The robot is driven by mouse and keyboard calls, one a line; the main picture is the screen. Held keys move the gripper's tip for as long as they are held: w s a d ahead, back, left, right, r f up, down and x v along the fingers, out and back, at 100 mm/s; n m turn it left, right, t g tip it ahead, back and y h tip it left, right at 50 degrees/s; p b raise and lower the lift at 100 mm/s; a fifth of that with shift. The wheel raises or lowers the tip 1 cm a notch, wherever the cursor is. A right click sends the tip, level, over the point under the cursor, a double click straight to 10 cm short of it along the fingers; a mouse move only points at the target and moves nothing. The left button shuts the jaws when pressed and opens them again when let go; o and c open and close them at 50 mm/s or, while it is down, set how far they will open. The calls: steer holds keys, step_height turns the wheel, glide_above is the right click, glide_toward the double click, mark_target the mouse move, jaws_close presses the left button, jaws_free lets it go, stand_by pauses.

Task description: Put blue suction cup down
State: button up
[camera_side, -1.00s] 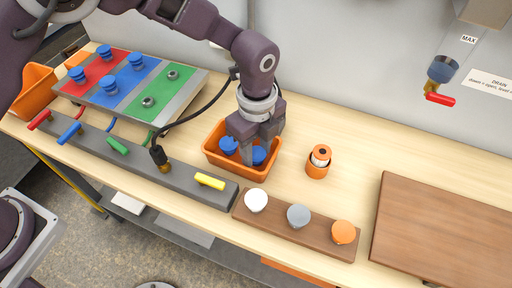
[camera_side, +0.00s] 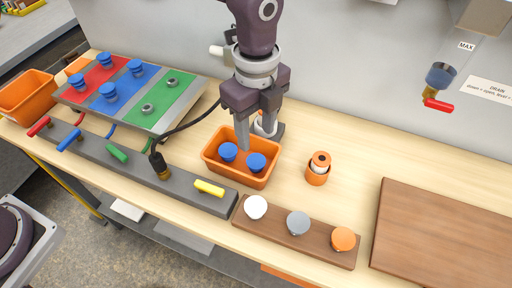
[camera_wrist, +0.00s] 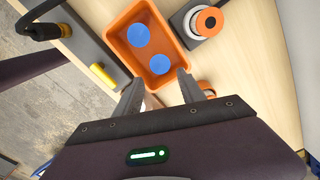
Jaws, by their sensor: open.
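Two blue suction cups, one on the left (camera_side: 228,151) and one on the right (camera_side: 256,161), rest inside an orange bin (camera_side: 214,165) on the bench. They also show in the wrist view as blue discs, one (camera_wrist: 138,35) and the other (camera_wrist: 160,64). My gripper (camera_side: 257,142) is open and empty, above the bin near its back edge. In the wrist view its fingers (camera_wrist: 158,88) are spread apart with nothing between them. More blue cups stand on the red pad (camera_side: 90,73) and the blue pad (camera_side: 122,90) of a tilted board.
The green pad (camera_side: 160,98) holds bare metal fittings. A grey bar with coloured handles (camera_side: 135,170) runs along the front. A wooden strip with white, grey and orange knobs (camera_side: 275,223), an orange cylinder (camera_side: 318,170) and a brown board (camera_side: 440,235) lie right. Another orange bin (camera_side: 25,98) stands left.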

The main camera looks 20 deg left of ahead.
steer(key=shift+r, duration=1.65)
steer(key=shift+r, duration=0.1)
steer(key=s+a+r+n+t, duration=0.1)
steer(key=s+a+r+n, duration=0.2)
steer(key=a+r+n, duration=0.35)
steer(key=s+a+r+n+t, duration=0.1)
steer(key=s+a+r+n, duration=0.25)
steer(key=a+r, duration=0.45)
steer(key=s+a+f+n+t, duration=0.1)
steer(key=s+a+n, duration=0.4)
steer(key=s, duration=0.3)
steer(key=s+a+f+n+t, duration=0.1)
steer(key=s+a+n+t, duration=0.1)
steer(key=s+a+n, duration=0.4)
steer(key=shift+s+a+f+n+t, duration=0.3)
steer(key=shift+s+f+n, duration=0.1)
steer(key=shift+s+n, duration=0.6)
